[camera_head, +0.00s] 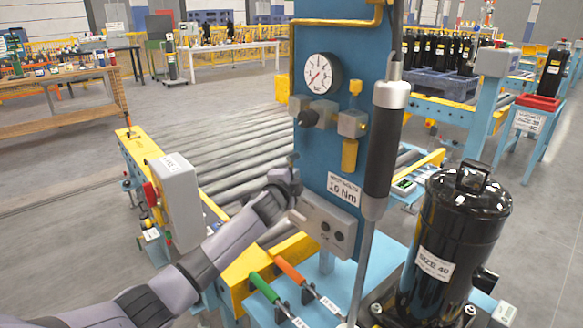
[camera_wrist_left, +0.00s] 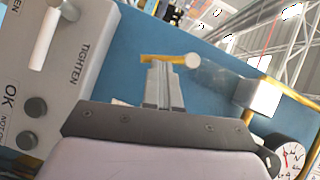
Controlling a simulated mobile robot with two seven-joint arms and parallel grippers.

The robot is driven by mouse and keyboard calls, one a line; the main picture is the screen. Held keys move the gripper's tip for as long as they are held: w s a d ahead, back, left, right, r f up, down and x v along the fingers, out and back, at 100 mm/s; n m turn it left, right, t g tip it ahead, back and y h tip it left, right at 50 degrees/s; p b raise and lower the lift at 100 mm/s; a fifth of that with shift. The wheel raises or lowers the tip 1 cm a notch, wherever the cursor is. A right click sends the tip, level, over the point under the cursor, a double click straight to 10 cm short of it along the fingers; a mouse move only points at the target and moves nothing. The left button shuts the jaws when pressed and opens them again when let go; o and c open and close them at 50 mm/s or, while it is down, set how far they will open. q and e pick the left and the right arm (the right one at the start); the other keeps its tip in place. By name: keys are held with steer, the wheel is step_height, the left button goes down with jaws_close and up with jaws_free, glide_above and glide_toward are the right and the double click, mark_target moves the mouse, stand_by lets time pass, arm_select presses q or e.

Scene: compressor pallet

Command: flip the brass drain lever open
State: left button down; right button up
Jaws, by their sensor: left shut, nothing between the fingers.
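The brass drain lever (camera_wrist_left: 160,57) shows in the left wrist view as a short yellow bar lying across the picture, with a round end at its right, in front of the blue panel (camera_wrist_left: 130,35). My left gripper (camera_wrist_left: 163,68) is shut and empty, its fingertips right at the lever's near side; I cannot tell whether they touch it. In the head view my left gripper (camera_head: 292,163) is at the left edge of the blue panel (camera_head: 350,75), above the grey control box, and I cannot make out the lever there. My right gripper is not in view.
The gauge (camera_head: 322,73), valve knob (camera_head: 308,112) and brass bowl (camera_head: 349,155) sit above the gripper. The grey control box (camera_head: 325,222) is just below it. A hanging black tool (camera_head: 384,150) and a black compressor (camera_head: 455,240) stand right. Rollers (camera_head: 235,150) lie behind.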

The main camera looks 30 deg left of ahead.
arm_select(q)
steer(key=shift+w+a+f+m+t+b, duration=0.2)
steer(key=shift+f+m+t+b, duration=0.25)
steer(key=shift+m+b, duration=0.45)
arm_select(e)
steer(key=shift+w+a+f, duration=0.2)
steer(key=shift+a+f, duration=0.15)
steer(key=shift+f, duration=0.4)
arm_select(q)
steer(key=shift+a+f, duration=0.1)
steer(key=shift+a, duration=0.05)
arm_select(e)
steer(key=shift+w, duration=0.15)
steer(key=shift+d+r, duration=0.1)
